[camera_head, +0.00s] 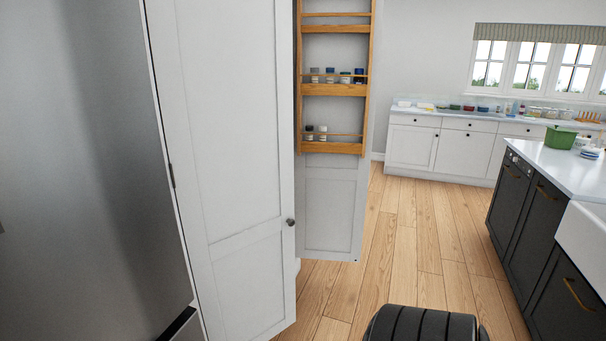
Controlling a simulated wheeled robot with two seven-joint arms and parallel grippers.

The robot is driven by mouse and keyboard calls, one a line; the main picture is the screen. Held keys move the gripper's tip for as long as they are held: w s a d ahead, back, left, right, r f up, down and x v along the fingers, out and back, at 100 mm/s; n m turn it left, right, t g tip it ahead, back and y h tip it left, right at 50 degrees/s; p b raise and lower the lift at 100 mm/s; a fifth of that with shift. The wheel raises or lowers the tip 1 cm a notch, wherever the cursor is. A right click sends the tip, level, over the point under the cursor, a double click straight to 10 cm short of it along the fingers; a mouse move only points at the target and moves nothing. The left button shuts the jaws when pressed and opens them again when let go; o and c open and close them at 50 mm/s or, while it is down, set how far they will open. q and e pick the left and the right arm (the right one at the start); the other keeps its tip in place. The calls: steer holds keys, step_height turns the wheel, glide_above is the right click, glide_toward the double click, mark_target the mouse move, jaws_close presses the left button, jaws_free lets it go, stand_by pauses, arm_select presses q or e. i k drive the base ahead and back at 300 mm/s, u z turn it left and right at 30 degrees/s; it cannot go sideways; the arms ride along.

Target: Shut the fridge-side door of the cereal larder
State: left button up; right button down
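The larder's fridge-side door (235,150) is a tall white panel beside the steel fridge, with a hinge on its left edge. Its round knob (291,221) is near the right edge. The door appears to stand open, its lower free corner in front of the white cabinet bit behind it. The larder's other door (333,210) stands open farther back, its inner side showing. The larder's inside is hidden behind the fridge-side door. Neither of my grippers is in view, and nothing is seen touching either door.
The steel fridge (80,170) fills the left side. Wooden racks (333,90) with small jars hang on the far door. A dark island (535,215) with a green pot (560,138) stands at right. White cabinets line the back.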

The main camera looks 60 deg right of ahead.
mark_target(222, 69)
steer(key=u, duration=0.35)
steer(key=k, duration=0.1)
steer(key=z, duration=1.45)
steer(key=i, duration=1.2)
steer(key=u, duration=0.25)
